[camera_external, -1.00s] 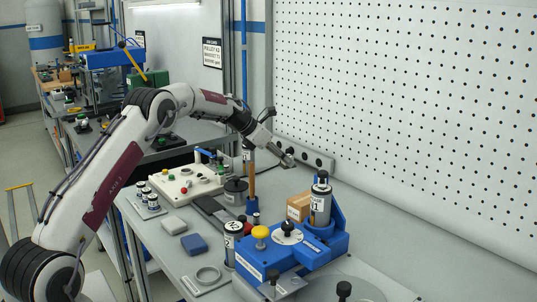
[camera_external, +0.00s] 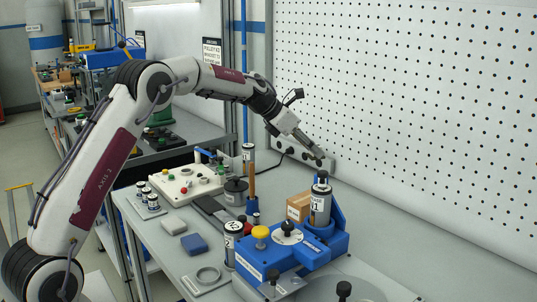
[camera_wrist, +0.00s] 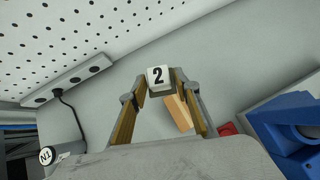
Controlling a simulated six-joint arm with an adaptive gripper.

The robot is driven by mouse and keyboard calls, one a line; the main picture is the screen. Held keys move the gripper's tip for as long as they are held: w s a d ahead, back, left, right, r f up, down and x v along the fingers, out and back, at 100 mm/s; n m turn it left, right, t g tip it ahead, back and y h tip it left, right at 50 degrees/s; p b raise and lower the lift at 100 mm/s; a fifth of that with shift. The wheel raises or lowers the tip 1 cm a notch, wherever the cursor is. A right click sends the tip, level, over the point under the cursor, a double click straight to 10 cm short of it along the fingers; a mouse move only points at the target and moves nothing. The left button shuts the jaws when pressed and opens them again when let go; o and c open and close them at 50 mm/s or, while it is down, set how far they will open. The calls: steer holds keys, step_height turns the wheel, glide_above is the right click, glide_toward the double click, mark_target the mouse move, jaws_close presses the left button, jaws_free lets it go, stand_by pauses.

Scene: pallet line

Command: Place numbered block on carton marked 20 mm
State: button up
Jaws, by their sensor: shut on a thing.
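A small white block with a black 2 (camera_wrist: 157,78) sits between the fingertips of my gripper (camera_wrist: 158,86) in the wrist view, its number facing the camera. My gripper is shut on it. In the outside view my gripper (camera_external: 319,156) is raised above the bench near the pegboard, and the block is too small to make out there. A brown carton (camera_external: 298,207) stands on the bench, lower than the gripper and partly behind the labelled cylinder. The carton (camera_wrist: 179,113) also shows below the block in the wrist view, partly hidden by a finger. Its marking is not readable.
A blue fixture (camera_external: 270,255) with a labelled cylinder (camera_external: 320,205) stands in front of the carton. A socket strip (camera_external: 300,150) with a black cable runs along the pegboard (camera_external: 400,100). A white control panel (camera_external: 185,184) is at left.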

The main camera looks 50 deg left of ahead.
steer(key=s+n, duration=0.1)
steer(key=s+d+n+y, duration=0.1)
steer(key=s, duration=0.1)
steer(key=s+d+f+n+y, duration=0.1)
steer(key=s, duration=0.1)
steer(key=shift+d, duration=0.2)
stand_by(0.3)
steer(key=shift+y, duration=0.3)
stand_by(0.4)
glide_above(302, 199)
steer(key=shift+f, duration=3.15)
steer(key=shift+f, duration=0.1)
steer(key=shift+f, duration=1.75)
steer(key=shift+f, duration=0.1)
